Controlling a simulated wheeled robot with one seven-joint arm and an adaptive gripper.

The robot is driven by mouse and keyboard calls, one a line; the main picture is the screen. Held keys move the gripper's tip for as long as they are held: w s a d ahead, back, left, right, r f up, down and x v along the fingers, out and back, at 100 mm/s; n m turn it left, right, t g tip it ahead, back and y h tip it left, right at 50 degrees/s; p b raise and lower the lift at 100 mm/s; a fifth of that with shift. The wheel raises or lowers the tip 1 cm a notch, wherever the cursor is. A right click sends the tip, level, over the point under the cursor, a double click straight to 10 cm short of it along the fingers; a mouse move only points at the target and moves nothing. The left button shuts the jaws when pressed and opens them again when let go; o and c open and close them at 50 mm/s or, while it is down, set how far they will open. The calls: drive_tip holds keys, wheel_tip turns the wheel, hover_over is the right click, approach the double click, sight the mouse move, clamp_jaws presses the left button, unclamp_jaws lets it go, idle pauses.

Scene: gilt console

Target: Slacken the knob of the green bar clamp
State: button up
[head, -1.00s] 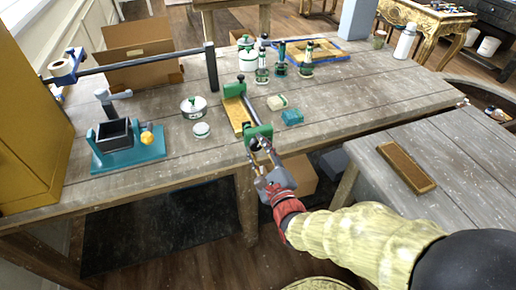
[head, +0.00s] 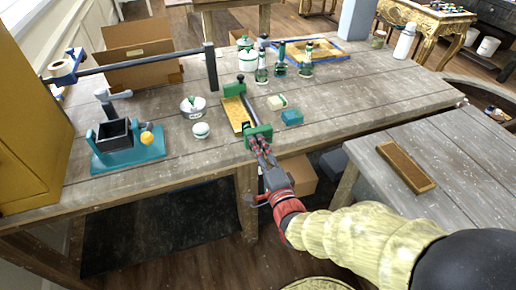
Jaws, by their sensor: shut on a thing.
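The green bar clamp lies at the table's front edge, pointing away from me. Its near green jaw (head: 259,133) stands at the edge, its far green jaw (head: 234,90) lies further back, and a dark bar (head: 250,112) joins them. A yellow board (head: 237,113) lies beside the bar, between the jaws. My gripper (head: 262,147) reaches up to the near jaw from the front, its fingers close together and shut at the clamp's near end, where the knob is. The fingers hide the knob almost wholly.
The wooden table (head: 360,110) carries a teal vise-like device (head: 128,150), white lidded pots (head: 193,107), green-and-white bottles (head: 306,66) and a teal block (head: 292,117). A lower grey table (head: 440,150) with a brown tray (head: 405,167) stands to the right of my arm.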

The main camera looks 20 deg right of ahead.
drive_tip(key=shift+a+r+n, duration=0.1)
drive_tip(key=shift+n, duration=7.85)
drive_tip(key=shift+r+n, duration=0.1)
drive_tip(key=shift+n, duration=7.85)
drive_tip(key=o, duration=0.7)
drive_tip(key=shift+c, duration=0.2)
drive_tip(key=o, duration=0.5)
drive_tip(key=shift+w+f, duration=0.1)
drive_tip(key=shift+f, duration=0.05)
